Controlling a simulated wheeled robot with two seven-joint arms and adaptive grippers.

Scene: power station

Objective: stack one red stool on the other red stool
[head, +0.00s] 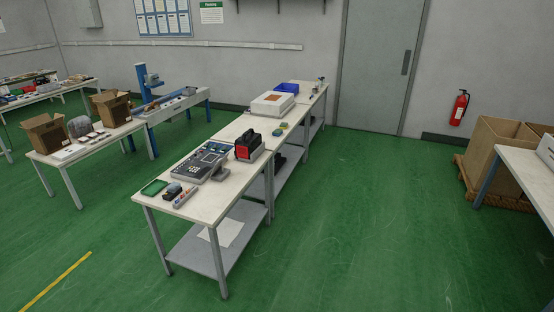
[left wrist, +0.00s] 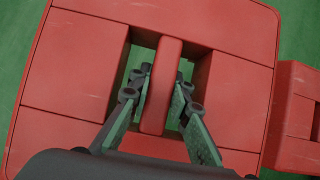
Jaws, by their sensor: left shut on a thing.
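In the left wrist view a red stool (left wrist: 85,65) fills most of the picture, seen from above. Its top has openings on both sides of a central bar (left wrist: 167,85). My left gripper (left wrist: 160,85) reaches into these openings, one finger on each side of the bar, and is shut on it. A second red stool (left wrist: 297,115) shows in part at the right edge of the left wrist view, beside the first. I cannot tell whether the two touch. Neither stool shows in the head view. My right gripper is in neither view.
In the head view a white workbench (head: 180,207) with devices on it stands in the middle. Another table (head: 530,172) is at the right, near a large cardboard box (head: 495,145) on a pallet. The green floor (head: 370,230) between them is clear. A grey door (head: 380,70) is at the back.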

